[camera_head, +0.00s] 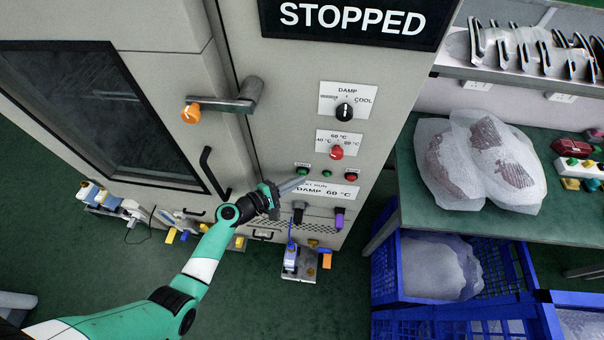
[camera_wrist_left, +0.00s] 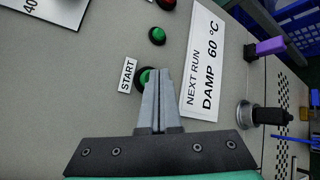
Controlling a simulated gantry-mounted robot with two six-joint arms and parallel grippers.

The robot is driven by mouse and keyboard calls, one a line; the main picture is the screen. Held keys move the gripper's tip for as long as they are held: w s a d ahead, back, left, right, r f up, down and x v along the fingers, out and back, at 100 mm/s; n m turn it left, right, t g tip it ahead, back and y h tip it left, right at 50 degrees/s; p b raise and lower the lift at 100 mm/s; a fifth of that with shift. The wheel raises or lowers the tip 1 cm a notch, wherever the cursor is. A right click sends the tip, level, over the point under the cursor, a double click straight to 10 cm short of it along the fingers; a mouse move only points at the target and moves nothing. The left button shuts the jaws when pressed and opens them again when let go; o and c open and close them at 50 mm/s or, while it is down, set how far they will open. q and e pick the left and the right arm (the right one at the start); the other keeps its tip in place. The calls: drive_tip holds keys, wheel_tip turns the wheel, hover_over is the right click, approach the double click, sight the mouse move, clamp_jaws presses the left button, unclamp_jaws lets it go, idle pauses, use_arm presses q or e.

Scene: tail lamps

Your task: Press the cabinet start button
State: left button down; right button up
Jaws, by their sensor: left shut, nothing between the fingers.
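The grey cabinet (camera_head: 285,110) has a row of small buttons above its "NEXT RUN DAMP 60 °C" label (camera_head: 325,188). The green start button (camera_head: 303,171) is the leftmost in the row. In the left wrist view the start button (camera_wrist_left: 144,76) sits beside its START label (camera_wrist_left: 128,75), partly hidden behind my fingers. My left gripper (camera_head: 301,183) is shut and empty, with its tips at the start button; I cannot tell whether they touch it. A second green button (camera_wrist_left: 157,36) and a red button (camera_head: 351,177) lie to the right in the head view. My right gripper is not in view.
Above are a red knob (camera_head: 337,152), a black knob (camera_head: 344,112) and a STOPPED display (camera_head: 352,18). An orange-tipped door handle (camera_head: 222,104) juts out at left. Below, a purple part (camera_head: 339,217) sticks out. A green bench (camera_head: 500,222) and blue crates (camera_head: 390,290) stand at right.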

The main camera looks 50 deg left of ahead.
use_arm(q)
drive_tip(key=shift+w+a, duration=0.2)
idle(0.3)
idle(0.3)
drive_tip(key=shift+s+d, duration=0.55)
drive_tip(key=shift+s, duration=0.15)
drive_tip(key=shift+s+d+p, duration=0.45)
drive_tip(key=shift+s+d, duration=0.35)
drive_tip(key=shift+s, duration=0.2)
drive_tip(key=shift+s+d+p, duration=0.45)
drive_tip(key=shift+s+d, duration=0.3)
drive_tip(key=shift+s, duration=0.25)
